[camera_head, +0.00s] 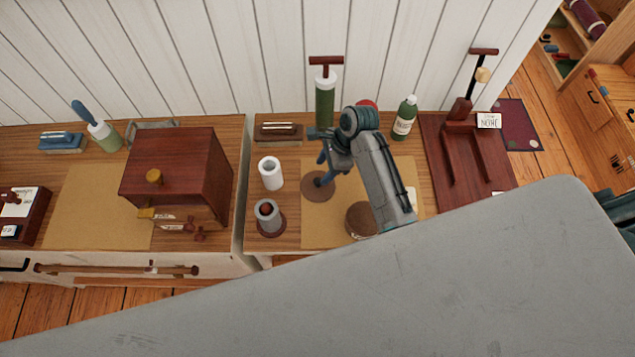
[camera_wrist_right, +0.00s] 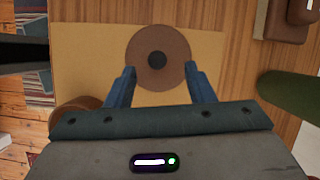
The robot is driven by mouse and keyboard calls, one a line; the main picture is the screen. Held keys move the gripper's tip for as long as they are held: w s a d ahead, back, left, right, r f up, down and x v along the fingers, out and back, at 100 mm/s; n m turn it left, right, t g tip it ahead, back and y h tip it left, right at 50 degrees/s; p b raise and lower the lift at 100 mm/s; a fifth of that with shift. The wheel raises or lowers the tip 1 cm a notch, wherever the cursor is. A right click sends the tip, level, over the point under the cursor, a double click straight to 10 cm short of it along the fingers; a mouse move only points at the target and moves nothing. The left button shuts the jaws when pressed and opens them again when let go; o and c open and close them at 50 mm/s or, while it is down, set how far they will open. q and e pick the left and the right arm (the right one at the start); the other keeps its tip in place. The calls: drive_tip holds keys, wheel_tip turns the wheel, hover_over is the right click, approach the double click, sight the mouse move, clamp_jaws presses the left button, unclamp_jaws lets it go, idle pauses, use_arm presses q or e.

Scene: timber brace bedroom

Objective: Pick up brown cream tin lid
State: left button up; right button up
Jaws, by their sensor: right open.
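The brown cream tin lid (camera_head: 311,191) is a flat round disc with a dark knob in its middle. It lies on the tan mat (camera_head: 318,235) on the wooden counter. My right gripper (camera_head: 323,170) is over the lid and hides part of it. In the right wrist view, the lid (camera_wrist_right: 176,75) is just beyond the fingertips, centred between the two open blue fingers (camera_wrist_right: 161,80), with nothing held. A round brown tin (camera_head: 357,222) stands near the mat's front, partly behind my forearm; it also shows in the wrist view (camera_wrist_right: 70,118). My left gripper is not in view.
Left of the mat stand a white cylinder (camera_head: 271,174) and a grey cylinder (camera_head: 267,215) on a red base. Behind are a brush block (camera_head: 278,133), a green pump (camera_head: 325,100) and a green bottle (camera_head: 404,118). A dark red board (camera_head: 485,175) is at right.

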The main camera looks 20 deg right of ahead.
sight(317, 180)
drive_tip(key=p+x, duration=0.1)
drive_tip(key=x, duration=0.2)
drive_tip(key=shift+s+f+p, duration=0.2)
drive_tip(key=shift+f+p, duration=0.05)
drive_tip(key=shift+p, duration=0.1)
drive_tip(key=shift+s+a+f, duration=0.1)
drive_tip(key=shift+a+f, duration=0.1)
drive_tip(key=shift+f, duration=0.35)
drive_tip(key=c, duration=1.1)
drive_tip(key=shift+o, duration=0.2)
